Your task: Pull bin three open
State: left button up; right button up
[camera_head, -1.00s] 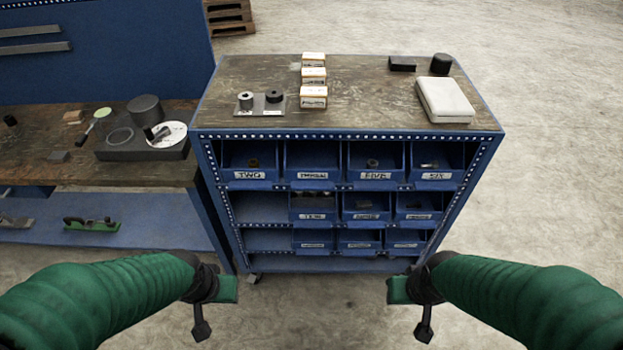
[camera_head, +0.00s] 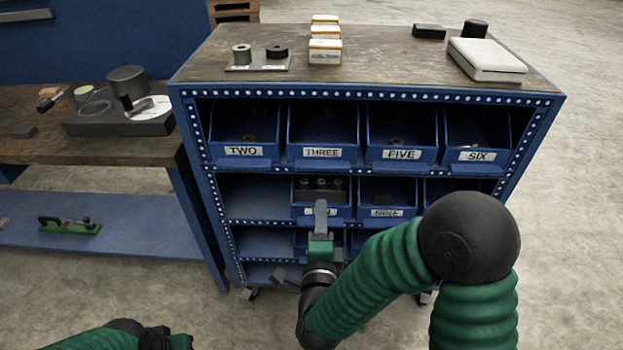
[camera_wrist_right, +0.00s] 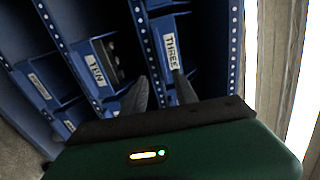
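Bin three (camera_head: 322,130) is a blue open-front bin with a white THREE label, in the top row of the blue cabinet, second from left. It sits in its slot, in line with its neighbours. In the right wrist view, its label (camera_wrist_right: 170,47) appears turned on its side. My right gripper (camera_head: 320,208) is below bin three, in front of the bin labelled TEN. In the right wrist view, its two fingers (camera_wrist_right: 160,80) are apart with nothing between them, one tip near the THREE label's end. My left gripper (camera_head: 165,341) is at the bottom edge, its fingers cut off.
Bin two (camera_head: 240,130), bin five (camera_head: 401,130) and bin six (camera_head: 477,130) flank bin three. Bin ten (camera_head: 338,206) and bin nine (camera_head: 387,198) are below. Small boxes (camera_head: 325,51) and a white case (camera_head: 487,60) lie on the cabinet top. A workbench (camera_head: 60,150) stands left.

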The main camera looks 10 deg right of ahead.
aim_at(322, 171)
jog(key=b+x, duration=0.2)
jog(key=x, duration=1.3)
jog(key=shift+w+d, duration=0.15)
jog(key=shift+w, duration=0.1)
jog(key=shift+c, duration=0.3)
grip_shut()
jog(key=shift+s+f, duration=0.1)
jog(key=shift+f, duration=0.1)
